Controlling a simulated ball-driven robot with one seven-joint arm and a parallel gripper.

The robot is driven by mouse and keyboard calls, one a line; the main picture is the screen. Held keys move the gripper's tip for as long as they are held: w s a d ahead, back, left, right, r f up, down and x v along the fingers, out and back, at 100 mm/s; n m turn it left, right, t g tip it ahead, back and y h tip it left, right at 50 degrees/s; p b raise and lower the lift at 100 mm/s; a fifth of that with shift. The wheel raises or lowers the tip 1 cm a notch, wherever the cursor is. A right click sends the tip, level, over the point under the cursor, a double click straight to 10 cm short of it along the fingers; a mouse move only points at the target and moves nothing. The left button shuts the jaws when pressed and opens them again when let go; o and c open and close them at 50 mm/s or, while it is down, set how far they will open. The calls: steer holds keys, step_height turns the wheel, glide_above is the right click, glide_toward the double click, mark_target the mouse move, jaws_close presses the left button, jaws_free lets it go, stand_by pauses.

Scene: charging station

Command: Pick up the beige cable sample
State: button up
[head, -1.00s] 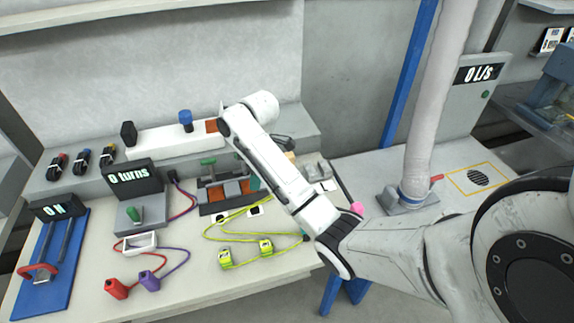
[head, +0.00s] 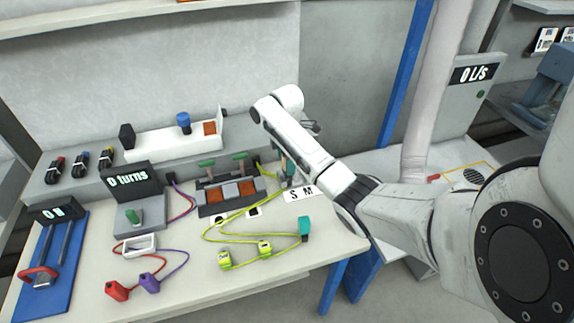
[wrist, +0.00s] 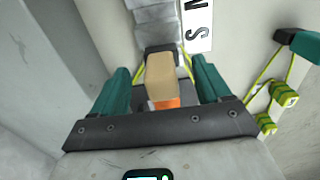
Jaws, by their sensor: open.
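The beige cable sample (wrist: 162,78) shows in the wrist view as a beige block with an orange patch at its near end. It lies between the two teal fingers of my gripper (wrist: 160,66), with a gap on each side. My gripper is open. In the head view my gripper (head: 288,166) is low over the right part of the bench, mostly behind my arm. The sample is hidden there.
An S M card (head: 301,195) lies beside my gripper. A yellow-green cable (head: 228,238) with a teal plug (head: 304,228) lies nearer the front edge. A clamp fixture (head: 228,193) stands to the left. A blue post (head: 407,75) rises at the right.

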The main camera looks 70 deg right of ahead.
steer(key=shift+s+f, duration=0.15)
steer(key=shift+f, duration=1.8)
steer(key=shift+c, duration=0.3)
steer(key=c, duration=1.1)
steer(key=shift+r, duration=0.1)
